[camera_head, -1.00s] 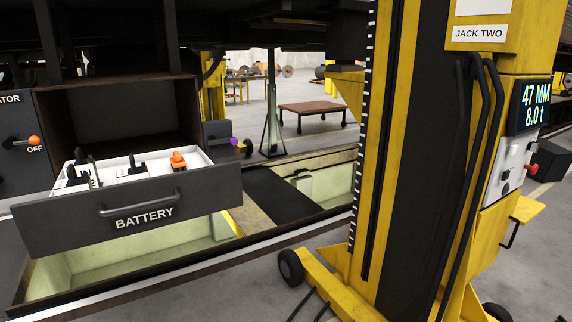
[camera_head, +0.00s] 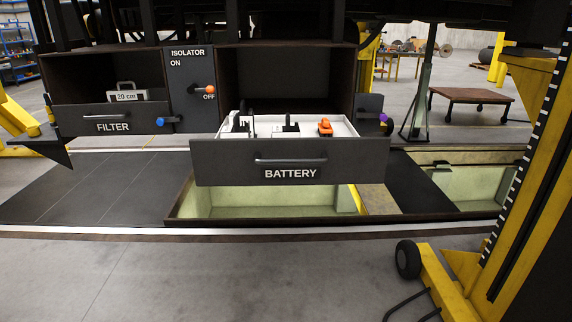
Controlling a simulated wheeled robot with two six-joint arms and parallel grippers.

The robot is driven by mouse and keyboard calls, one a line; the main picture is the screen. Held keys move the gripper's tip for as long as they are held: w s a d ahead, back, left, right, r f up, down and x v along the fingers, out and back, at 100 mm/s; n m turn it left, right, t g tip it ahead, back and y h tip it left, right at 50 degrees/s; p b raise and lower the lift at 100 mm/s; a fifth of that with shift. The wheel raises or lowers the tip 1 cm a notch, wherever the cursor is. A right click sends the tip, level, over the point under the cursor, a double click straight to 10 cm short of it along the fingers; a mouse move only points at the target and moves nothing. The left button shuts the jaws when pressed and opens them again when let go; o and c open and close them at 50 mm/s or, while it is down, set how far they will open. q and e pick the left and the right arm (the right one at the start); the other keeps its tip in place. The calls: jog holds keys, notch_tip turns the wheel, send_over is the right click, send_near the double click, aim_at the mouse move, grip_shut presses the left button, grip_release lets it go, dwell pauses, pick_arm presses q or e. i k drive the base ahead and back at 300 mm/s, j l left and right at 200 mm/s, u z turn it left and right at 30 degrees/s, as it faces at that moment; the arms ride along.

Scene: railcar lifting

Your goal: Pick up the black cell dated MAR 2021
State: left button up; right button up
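The open battery drawer (camera_head: 225,170) is marked BATTERY and stands out from under the railcar, near the middle of the view. In its white tray stand black objects, one at the left (camera_head: 240,122) and one near the middle (camera_head: 291,122), and an orange item (camera_head: 325,127) at the right. No date can be read on any of them, so I cannot tell which is the cell dated MAR 2021. The drawer front hides their lower parts. Neither of my grippers is in view.
A filter drawer (camera_head: 85,121) is at the left. An open pit (camera_head: 265,200) lies under the battery drawer. A yellow jack (camera_head: 535,180) with a wheeled foot stands at the right. The front floor is clear.

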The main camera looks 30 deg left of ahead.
aim_at(278, 131)
jog(key=i+j, duration=0.1)
jog(key=j, duration=0.3)
jog(key=i+j, duration=0.1)
jog(key=j, duration=0.3)
jog(key=i+j, duration=0.1)
jog(key=j, duration=0.3)
jog(key=i+j, duration=0.15)
jog(key=j, duration=0.3)
jog(key=i+j, duration=0.1)
jog(key=j, duration=0.3)
jog(key=i+j, duration=0.1)
jog(key=j, duration=0.3)
jog(key=i+j, duration=0.1)
jog(key=j, duration=0.3)
jog(key=u, duration=0.05)
